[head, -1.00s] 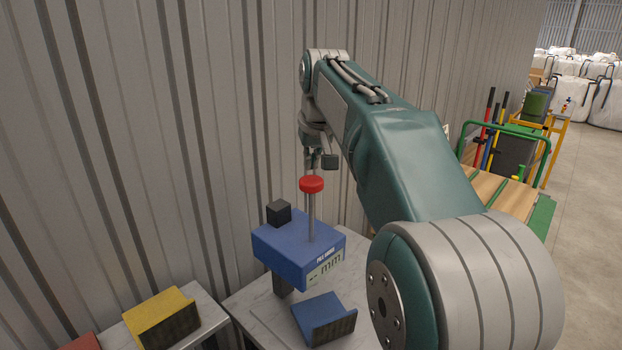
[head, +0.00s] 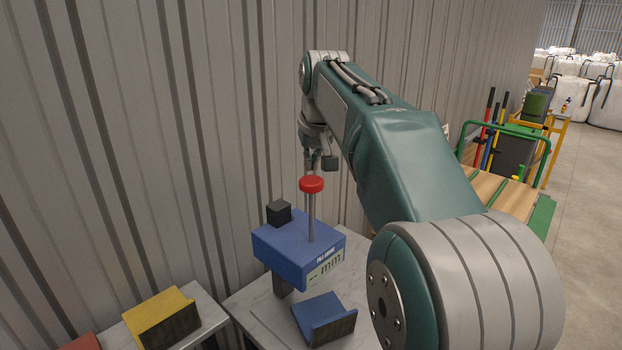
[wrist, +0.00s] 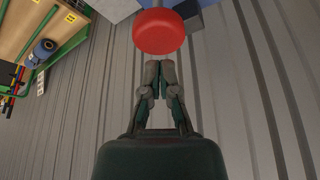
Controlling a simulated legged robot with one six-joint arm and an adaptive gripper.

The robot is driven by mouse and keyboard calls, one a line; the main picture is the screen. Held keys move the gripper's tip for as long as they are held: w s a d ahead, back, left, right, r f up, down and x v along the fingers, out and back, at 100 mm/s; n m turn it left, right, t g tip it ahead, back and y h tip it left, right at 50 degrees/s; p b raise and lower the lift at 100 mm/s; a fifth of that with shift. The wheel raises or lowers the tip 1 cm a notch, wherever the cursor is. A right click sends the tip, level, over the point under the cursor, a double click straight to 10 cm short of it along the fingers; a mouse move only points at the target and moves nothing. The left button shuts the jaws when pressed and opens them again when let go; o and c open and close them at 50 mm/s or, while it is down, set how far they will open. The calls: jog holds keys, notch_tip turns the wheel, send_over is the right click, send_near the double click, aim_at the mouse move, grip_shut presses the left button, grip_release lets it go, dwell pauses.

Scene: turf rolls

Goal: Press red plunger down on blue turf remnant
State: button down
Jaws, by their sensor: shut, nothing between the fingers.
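The red plunger (head: 311,184) is a round red knob on a thin metal rod that rises from a blue gauge block with a display reading "-- mm" (head: 300,252). The knob also shows large in the wrist view (wrist: 158,32). A blue turf remnant (head: 324,317), bent with a dark underside, lies on the pale table in front of the gauge. My gripper (wrist: 159,66) is shut and empty, with its fingertips close to the knob in the wrist view. In the head view it is just behind and above the knob, partly hidden; I cannot tell whether they touch.
A yellow turf piece (head: 162,318) lies on a separate pale stand at lower left, with a red piece (head: 82,342) beyond it. A corrugated metal wall (head: 180,130) stands close behind. A green-railed cart (head: 505,190) is at right.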

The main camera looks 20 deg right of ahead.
send_over(311, 242)
jog(key=shift+f, duration=6.1)
jog(key=shift+r, duration=0.1)
jog(key=shift+r, duration=7.5)
